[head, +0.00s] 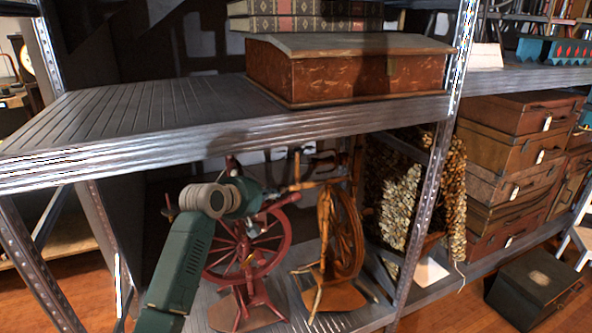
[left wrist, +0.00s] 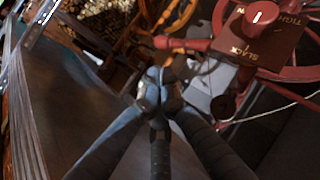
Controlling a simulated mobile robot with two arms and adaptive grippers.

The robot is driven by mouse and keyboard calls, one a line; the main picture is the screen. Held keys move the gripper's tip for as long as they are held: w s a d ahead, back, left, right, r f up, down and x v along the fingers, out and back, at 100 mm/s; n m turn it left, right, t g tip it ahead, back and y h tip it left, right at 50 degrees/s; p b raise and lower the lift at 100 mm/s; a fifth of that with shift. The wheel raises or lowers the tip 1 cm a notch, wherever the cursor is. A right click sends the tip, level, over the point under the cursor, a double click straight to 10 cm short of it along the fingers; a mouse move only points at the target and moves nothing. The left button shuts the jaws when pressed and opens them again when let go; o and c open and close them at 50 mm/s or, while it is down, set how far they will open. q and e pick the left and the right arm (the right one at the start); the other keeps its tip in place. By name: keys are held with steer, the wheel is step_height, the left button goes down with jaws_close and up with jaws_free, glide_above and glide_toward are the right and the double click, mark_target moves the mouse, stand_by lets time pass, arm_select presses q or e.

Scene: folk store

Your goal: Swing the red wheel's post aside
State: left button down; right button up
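The red spinning wheel (head: 243,262) stands on the lower shelf in the head view, partly behind my left arm. In the left wrist view a red box with a dial marked SLACK (left wrist: 255,42) sits in front of its red rim (left wrist: 305,74). An orange-red peg or post (left wrist: 190,44) with a rounded end sticks out left from the box. My left gripper (left wrist: 163,88) has its fingers together just below that post; I see no clear object between them. In the head view the gripper (head: 262,212) is small, near the wheel's top. My right gripper is out of view.
An orange-brown wheel (head: 342,235) stands close to the right. The upper shelf (head: 150,115) lies above my arm and carries a wooden box (head: 345,72). A metal upright (head: 425,205) and hanging strings of dried goods (head: 400,205) stand further right. Suitcases (head: 515,150) are stacked beyond.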

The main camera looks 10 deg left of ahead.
arm_select(q)
steer(key=s+d+f+m+g+y, duration=0.2)
steer(key=s+f+m+g, duration=0.3)
steer(key=s+f, duration=1.6)
steer(key=s+f+m+g+y, duration=0.1)
steer(key=s+f+m+g, duration=0.2)
steer(key=s, duration=1.2)
steer(key=s+f+m+g+y, duration=0.15)
steer(key=s+m, duration=0.25)
steer(key=s, duration=1.1)
step_height(320, 180, down, 27)
steer(key=s+a, duration=0.1)
steer(key=s, duration=0.2)
steer(key=s+a+f+g, duration=0.1)
steer(key=s+a+f, duration=0.2)
steer(key=s+f, duration=1.3)
steer(key=shift+s+m+g, duration=0.35)
steer(key=shift+s+m, duration=0.05)
steer(key=shift+s, duration=0.05)
